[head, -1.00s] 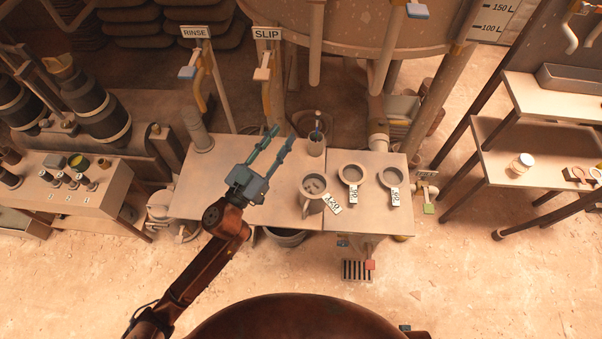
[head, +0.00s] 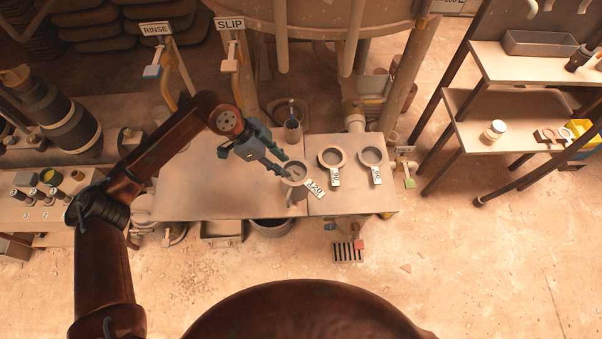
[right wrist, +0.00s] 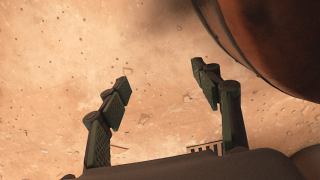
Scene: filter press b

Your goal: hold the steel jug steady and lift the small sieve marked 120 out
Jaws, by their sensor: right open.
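The steel jug (head: 296,196) stands on the bench in the head view. The small sieve sits in its mouth, with its tag marked 120 (head: 314,188) sticking out over the right side of the rim. My left gripper (head: 287,166) is at the jug's upper left rim, fingers apart and pointing right. I cannot tell whether the fingers touch the jug, and they hide part of its rim. My right gripper (right wrist: 160,78) shows in the right wrist view, open and empty over the floor; it is not seen in the head view.
Two more tagged sieves (head: 332,158) (head: 371,157) lie on the bench (head: 220,195) right of the jug. A cup with a tool in it (head: 293,130) stands behind the jug. RINSE and SLIP taps rise at the back. The bench's left part is clear.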

